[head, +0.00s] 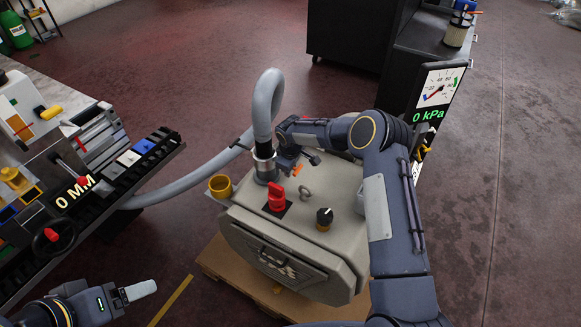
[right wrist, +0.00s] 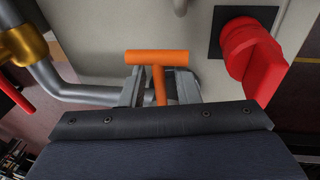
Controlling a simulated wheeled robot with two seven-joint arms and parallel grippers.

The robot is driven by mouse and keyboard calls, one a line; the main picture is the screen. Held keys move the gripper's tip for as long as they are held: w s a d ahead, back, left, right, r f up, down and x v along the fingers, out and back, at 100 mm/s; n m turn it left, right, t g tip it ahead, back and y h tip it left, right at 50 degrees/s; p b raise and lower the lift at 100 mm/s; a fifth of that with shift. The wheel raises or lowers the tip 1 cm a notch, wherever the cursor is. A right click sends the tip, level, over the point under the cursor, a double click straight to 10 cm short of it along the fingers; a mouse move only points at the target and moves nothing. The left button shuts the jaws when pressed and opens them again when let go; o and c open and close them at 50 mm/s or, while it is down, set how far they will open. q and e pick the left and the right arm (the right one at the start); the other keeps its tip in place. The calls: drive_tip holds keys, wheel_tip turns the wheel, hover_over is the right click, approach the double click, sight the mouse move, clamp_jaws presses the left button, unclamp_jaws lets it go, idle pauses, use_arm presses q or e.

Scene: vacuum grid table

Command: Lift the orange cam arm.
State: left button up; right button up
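The orange cam arm (right wrist: 158,58) is a T-shaped handle in the right wrist view, with its crossbar beyond my fingertips. It also shows in the head view as a small orange bit (head: 297,169) beside the hose coupling (head: 265,163) on top of the grey machine. My right gripper (right wrist: 160,90) is open around the cam arm's stem, one finger on each side, with a gap showing. In the head view my right gripper (head: 291,158) reaches in from the right, partly hiding the cam arm. My left gripper (head: 139,291) is low at the left, away from the machine; its finger gap is not clear.
The grey machine (head: 315,245) carries a red knob (head: 276,196), a black knob (head: 324,217), a metal ring (head: 305,192) and a brass cup (head: 220,186). A grey hose (head: 266,105) loops above. A gauge reading 0 kPa (head: 437,95) stands right; a grid table (head: 118,165) stands left.

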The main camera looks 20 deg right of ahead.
drive_tip(key=v, duration=0.7)
drive_tip(key=shift+r+b, duration=0.35)
drive_tip(key=shift+s, duration=0.1)
drive_tip(key=s+d+r+m+t+y, duration=0.1)
drive_tip(key=s+d+r+m, duration=0.15)
drive_tip(key=s+r, duration=0.7)
drive_tip(key=s+d+r+m, duration=0.2)
drive_tip(key=s+d+r, duration=0.1)
drive_tip(key=s+r, duration=0.65)
drive_tip(key=s+a+m+t+y, duration=0.1)
drive_tip(key=s+m, duration=0.2)
drive_tip(key=s, duration=0.8)
drive_tip(key=s+a+m+t+y+p, duration=0.1)
drive_tip(key=s+a+m+y, duration=0.1)
drive_tip(key=s, duration=0.9)
drive_tip(key=shift+a+m, duration=0.2)
drive_tip(key=shift+m, duration=0.45)
